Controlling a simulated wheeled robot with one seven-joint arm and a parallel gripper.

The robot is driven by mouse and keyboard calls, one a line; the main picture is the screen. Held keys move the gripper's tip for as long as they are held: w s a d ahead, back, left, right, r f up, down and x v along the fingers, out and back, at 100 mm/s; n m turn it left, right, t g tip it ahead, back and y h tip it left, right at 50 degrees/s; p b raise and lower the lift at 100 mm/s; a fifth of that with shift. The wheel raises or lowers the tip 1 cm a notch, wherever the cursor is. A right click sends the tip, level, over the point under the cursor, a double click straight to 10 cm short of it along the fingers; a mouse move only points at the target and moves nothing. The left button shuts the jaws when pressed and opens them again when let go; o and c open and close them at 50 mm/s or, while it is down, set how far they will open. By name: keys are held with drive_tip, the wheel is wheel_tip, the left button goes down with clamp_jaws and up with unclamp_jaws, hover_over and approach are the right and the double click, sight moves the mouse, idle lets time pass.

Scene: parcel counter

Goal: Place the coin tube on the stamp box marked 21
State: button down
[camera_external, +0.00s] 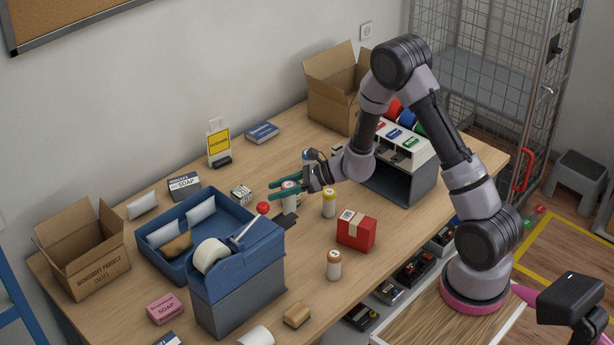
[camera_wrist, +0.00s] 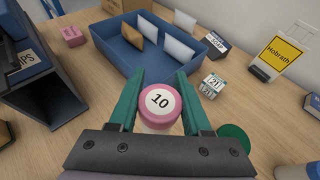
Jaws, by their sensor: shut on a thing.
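My gripper (camera_external: 279,191) is shut on a white coin tube with a pink lid marked 10 (camera_wrist: 160,102); its green fingers sit on either side of the tube. In the external view the held coin tube (camera_external: 289,188) is upright, above the middle of the counter. The stamp box marked 21 (camera_wrist: 212,86) is a small pale box with a dark green-grey side, ahead and to the right of the tube in the wrist view. In the external view this stamp box (camera_external: 241,195) stands left of the gripper, apart from the tube.
A blue tray (camera_external: 181,228) with parcels lies beyond the stamp box, near a blue tape dispenser (camera_external: 238,290) with a red knob. A yellow sign (camera_external: 219,146) stands behind. Two other tubes (camera_external: 329,205) (camera_external: 334,266) and a red box (camera_external: 356,231) stand to the right.

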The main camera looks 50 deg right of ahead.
drive_tip(key=w+r+m+t, duration=0.1)
drive_tip(key=w+r, duration=0.1)
drive_tip(key=w, duration=0.9)
drive_tip(key=w+r, duration=0.2)
drive_tip(key=w, duration=0.8)
drive_tip(key=shift+h, duration=0.4)
drive_tip(key=shift+w+d+f, duration=0.1)
drive_tip(key=shift+w+f, duration=0.1)
drive_tip(key=shift+f, duration=2.1)
drive_tip(key=shift+w+f, duration=0.2)
drive_tip(key=shift+f, duration=2.1)
drive_tip(key=shift+f, duration=0.15)
drive_tip(key=shift+c, duration=1.8)
unclamp_jaws()
